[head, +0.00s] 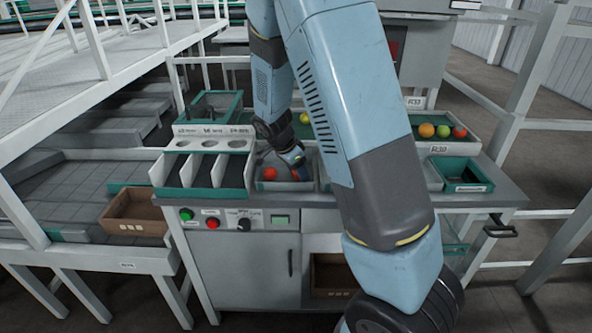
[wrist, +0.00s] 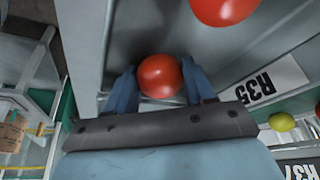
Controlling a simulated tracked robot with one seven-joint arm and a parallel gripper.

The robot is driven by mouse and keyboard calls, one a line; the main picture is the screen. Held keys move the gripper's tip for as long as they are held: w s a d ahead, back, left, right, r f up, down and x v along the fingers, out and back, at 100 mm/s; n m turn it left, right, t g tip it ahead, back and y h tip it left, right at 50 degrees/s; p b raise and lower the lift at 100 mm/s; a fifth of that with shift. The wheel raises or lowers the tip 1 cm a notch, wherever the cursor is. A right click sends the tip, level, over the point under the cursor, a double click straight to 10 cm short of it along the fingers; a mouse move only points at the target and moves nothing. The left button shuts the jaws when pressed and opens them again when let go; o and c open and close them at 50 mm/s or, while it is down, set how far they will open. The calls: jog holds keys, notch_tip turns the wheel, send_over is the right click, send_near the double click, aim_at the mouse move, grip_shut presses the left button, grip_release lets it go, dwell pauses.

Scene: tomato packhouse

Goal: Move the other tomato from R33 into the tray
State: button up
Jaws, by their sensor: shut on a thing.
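My gripper (head: 297,172) reaches down into a grey, light-rimmed tray (head: 284,187) at the middle of the bench. In the wrist view, its two blue fingers (wrist: 160,88) are shut on a red tomato (wrist: 160,75), one on each side. A second red tomato (wrist: 222,8) lies apart from it at the top edge; in the head view a red tomato (head: 269,174) sits left of my gripper in the tray. Whether the held tomato touches the tray floor is unclear.
An R35 label (wrist: 270,84) is beside the tray in the wrist view. Slotted dividers (head: 205,170) stand left; my arm hides the bench's middle right.

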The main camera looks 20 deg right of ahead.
jog(key=o, duration=0.8)
jog(key=c, duration=0.3)
jog(key=shift+r, duration=3.45)
jog(key=shift+s, duration=0.1)
